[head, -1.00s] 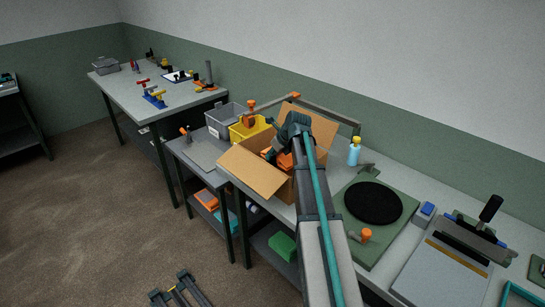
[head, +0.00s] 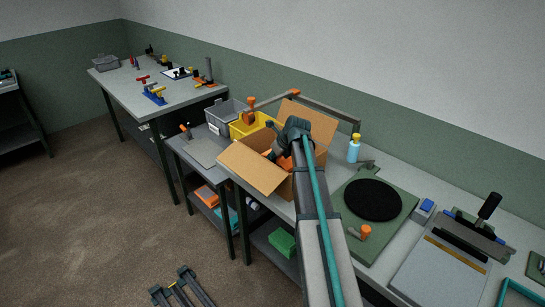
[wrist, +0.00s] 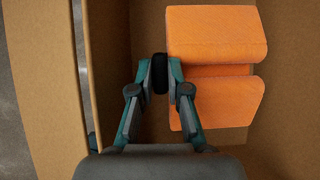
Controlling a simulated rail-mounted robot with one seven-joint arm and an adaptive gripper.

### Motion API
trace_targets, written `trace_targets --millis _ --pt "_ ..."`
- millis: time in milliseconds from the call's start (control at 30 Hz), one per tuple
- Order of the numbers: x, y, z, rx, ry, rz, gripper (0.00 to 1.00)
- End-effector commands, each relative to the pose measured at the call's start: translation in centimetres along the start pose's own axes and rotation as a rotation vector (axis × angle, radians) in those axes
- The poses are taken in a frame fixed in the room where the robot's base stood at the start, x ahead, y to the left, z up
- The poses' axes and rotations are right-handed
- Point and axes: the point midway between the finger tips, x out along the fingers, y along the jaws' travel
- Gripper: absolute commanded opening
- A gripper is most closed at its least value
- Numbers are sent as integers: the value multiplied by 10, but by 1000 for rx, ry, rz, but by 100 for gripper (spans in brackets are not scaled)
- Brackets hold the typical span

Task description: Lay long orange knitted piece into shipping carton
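The shipping carton (head: 255,169) stands open on the bench in the head view, flaps spread. Its brown wall also shows in the wrist view (wrist: 108,70). The orange knitted piece (wrist: 215,70) lies inside the carton, showing as two thick folded sections, one above the other in the picture; a bit of it shows in the head view (head: 285,163). My gripper (wrist: 159,73) is inside the carton, left of the orange piece in the wrist view. Its dark fingertips are together with nothing visible between them. In the head view my arm hides part of the carton and the fingertips.
A yellow bin (head: 246,128) and a grey bin (head: 222,116) stand left of the carton. A blue bottle (head: 354,150) and a round black pad (head: 373,200) are on the right. A frame bar (head: 325,108) runs behind the carton. A green block (head: 283,242) lies on the shelf below.

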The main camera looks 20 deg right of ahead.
Motion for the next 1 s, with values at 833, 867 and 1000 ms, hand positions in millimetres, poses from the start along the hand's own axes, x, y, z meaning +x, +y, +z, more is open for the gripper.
trace_targets --millis 833,867,1000 --pt "-42 0 5 -1 -2 -3 40" --pt "-48 0 5 0 -3 -3 40" --pt "-75 0 5 0 -2 -2 40"
